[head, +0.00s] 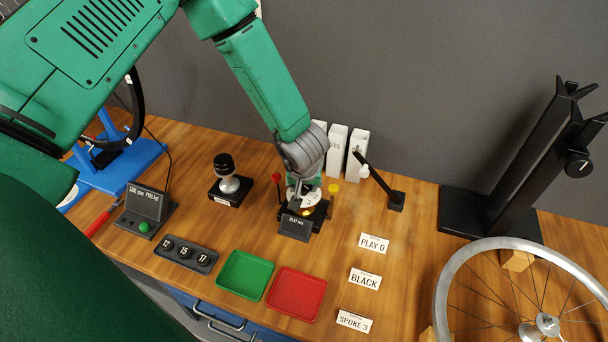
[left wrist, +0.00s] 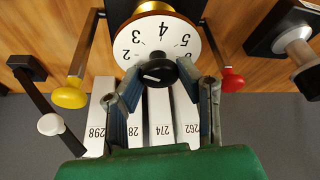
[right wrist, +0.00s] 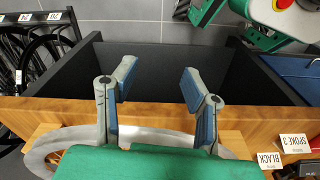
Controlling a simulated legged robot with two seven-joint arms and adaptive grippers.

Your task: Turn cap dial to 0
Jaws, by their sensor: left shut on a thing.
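The cap dial (left wrist: 157,48) is a white disc with black numbers, of which 2, 3, 4 and 5 show upside down in the left wrist view. A black knob (left wrist: 160,74) with a white mark sits at its lower edge, and a brass part is above it. My left gripper (left wrist: 165,84) is shut on the cap dial, one finger at each side. In the head view my left gripper (head: 303,188) comes down over the dial's black stand and hides part of it. My right gripper (right wrist: 158,82) is open and empty in the right wrist view.
A small display (head: 295,227) stands before the dial. A red knob (head: 276,178) and a yellow knob (head: 333,188) flank it. White boxes (head: 337,148) stand behind. A green tray (head: 244,275), a red tray (head: 296,294) and a PLAY 0 card (head: 374,243) lie in front.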

